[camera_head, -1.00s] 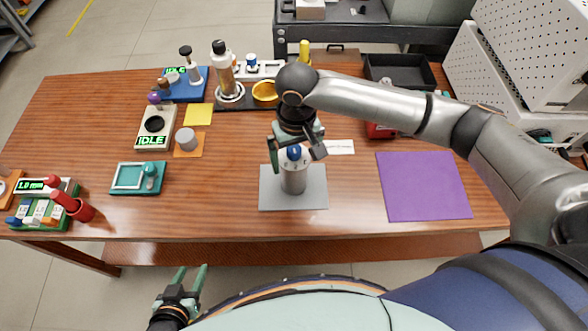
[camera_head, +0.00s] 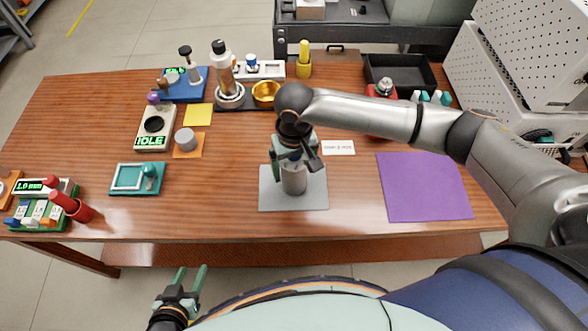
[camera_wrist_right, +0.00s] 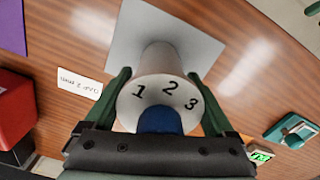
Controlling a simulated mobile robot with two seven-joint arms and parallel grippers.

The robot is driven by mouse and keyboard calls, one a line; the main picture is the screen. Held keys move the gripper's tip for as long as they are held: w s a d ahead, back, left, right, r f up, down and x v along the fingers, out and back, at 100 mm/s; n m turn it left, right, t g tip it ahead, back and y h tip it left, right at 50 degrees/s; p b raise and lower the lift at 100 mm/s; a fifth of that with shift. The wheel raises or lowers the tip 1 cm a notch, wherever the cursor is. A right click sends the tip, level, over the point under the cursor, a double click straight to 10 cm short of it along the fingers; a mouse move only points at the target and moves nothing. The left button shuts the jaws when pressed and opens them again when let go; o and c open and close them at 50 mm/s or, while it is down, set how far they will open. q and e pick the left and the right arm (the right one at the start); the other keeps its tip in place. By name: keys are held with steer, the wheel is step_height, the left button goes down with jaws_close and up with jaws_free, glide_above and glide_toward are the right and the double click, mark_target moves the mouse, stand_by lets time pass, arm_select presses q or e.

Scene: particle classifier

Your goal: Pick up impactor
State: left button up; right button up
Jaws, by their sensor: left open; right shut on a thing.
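The impactor seems to be the grey-white cylinder (camera_head: 294,180) standing upright on the grey mat (camera_head: 312,197). In the right wrist view its pale top (camera_wrist_right: 163,92) carries the numbers 1, 2 and 3 and a blue knob (camera_wrist_right: 160,120). My right gripper (camera_head: 294,166) is over it from above, with one finger on each side, shut on its upper part. In the right wrist view the right gripper's green fingers (camera_wrist_right: 165,95) flank the top. My left gripper (camera_head: 190,276) is open and empty, in front of the table's front edge.
A purple mat (camera_head: 424,187) lies to the right and a white label card (camera_head: 338,147) behind the grey mat. A teal tray (camera_head: 130,179) and an orange mat (camera_head: 188,152) with a grey cylinder stand to the left. Bare table lies left of the grey mat.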

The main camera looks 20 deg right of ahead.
jaws_close()
steer(key=shift+w+r, duration=0.1)
steer(key=shift+r, duration=0.05)
